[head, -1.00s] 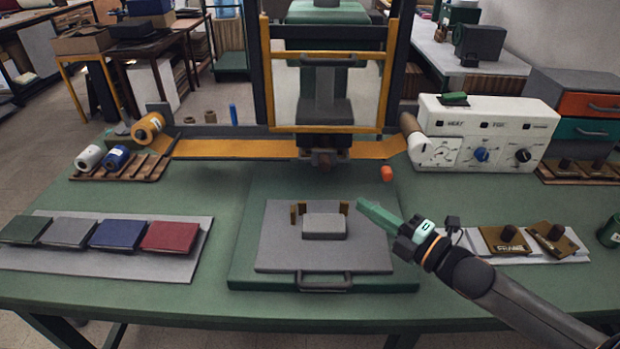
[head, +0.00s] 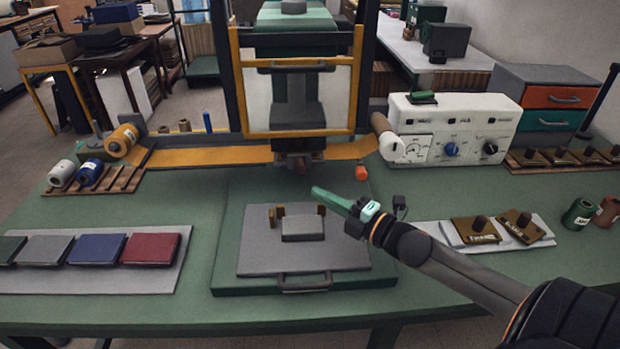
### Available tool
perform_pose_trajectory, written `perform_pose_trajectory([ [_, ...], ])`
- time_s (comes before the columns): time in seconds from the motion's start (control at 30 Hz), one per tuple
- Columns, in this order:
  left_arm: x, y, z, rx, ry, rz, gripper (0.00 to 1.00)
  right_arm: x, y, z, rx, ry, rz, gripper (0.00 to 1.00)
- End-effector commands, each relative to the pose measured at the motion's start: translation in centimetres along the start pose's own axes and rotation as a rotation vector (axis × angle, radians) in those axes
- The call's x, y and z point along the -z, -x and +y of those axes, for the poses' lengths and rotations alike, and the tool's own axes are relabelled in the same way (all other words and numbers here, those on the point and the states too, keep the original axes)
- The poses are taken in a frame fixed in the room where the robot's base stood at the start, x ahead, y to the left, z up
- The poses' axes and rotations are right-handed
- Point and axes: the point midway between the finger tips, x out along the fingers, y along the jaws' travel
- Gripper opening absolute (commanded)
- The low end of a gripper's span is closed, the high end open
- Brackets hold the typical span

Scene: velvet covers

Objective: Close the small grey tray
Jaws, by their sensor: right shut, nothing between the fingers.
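The small grey tray (head: 258,258) is a flat grey plate with a dark handle (head: 304,284) at its front edge. It lies on the green base (head: 225,278) in front of the press and sticks out toward me. A grey block (head: 303,228) sits on it between small brown upright posts. My right gripper (head: 316,191) is shut and empty. It comes in from the right, and its green fingers are above the back right part of the tray, near the posts. It appears apart from the tray. My left gripper is not in view.
The press with a yellow frame (head: 235,90) stands behind the tray. An orange knob (head: 361,173) is behind the gripper. A white control box (head: 460,120) stands at the back right. Colored covers lie on a grey board (head: 175,275) at left. The green table in front is clear.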

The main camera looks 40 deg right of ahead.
Motion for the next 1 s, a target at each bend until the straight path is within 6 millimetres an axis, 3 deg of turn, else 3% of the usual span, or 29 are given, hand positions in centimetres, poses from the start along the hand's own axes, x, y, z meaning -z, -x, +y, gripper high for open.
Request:
perform_pose_trajectory([
  [0.27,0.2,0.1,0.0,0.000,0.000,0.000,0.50,-0.1,-3.6,0.2,-0.002,0.002,0.000,0.00],
  [0.5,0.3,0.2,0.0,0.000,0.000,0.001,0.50,-2.2,-5.5,0.1,0.001,0.002,0.000,0.00],
  [1.0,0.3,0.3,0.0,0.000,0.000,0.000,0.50,-2.8,-6.0,0.0,0.001,0.001,0.000,0.00],
])
